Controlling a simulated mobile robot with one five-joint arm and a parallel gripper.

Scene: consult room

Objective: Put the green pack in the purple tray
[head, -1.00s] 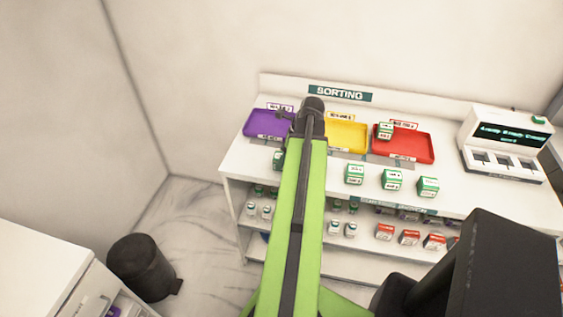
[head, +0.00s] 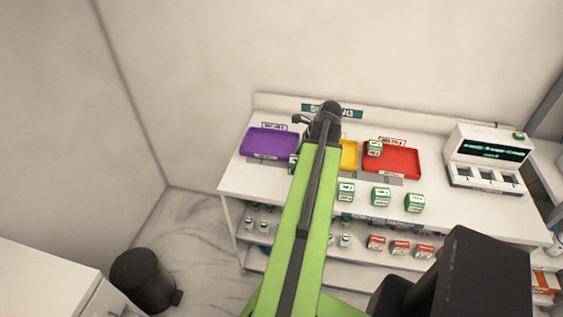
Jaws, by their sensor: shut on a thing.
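The purple tray (head: 268,141) lies at the left end of the white counter and looks empty. My gripper (head: 303,120) is at the far end of my green arm, near the tray's right side, and the arm hides most of it. It is shut on a green and white pack (head: 293,161), partly hidden behind the arm. The pack shows by the tray's front right corner; its height above the counter is unclear. Several other green and white packs (head: 381,197) stand in a row on the counter to the right.
The yellow tray (head: 349,155) is mostly behind my arm. The red tray (head: 400,160) holds a green and white pack (head: 374,148). A white machine (head: 487,158) stands at the counter's right end. Bottles and red boxes (head: 400,247) fill lower shelves. A black bin (head: 143,280) is on the floor.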

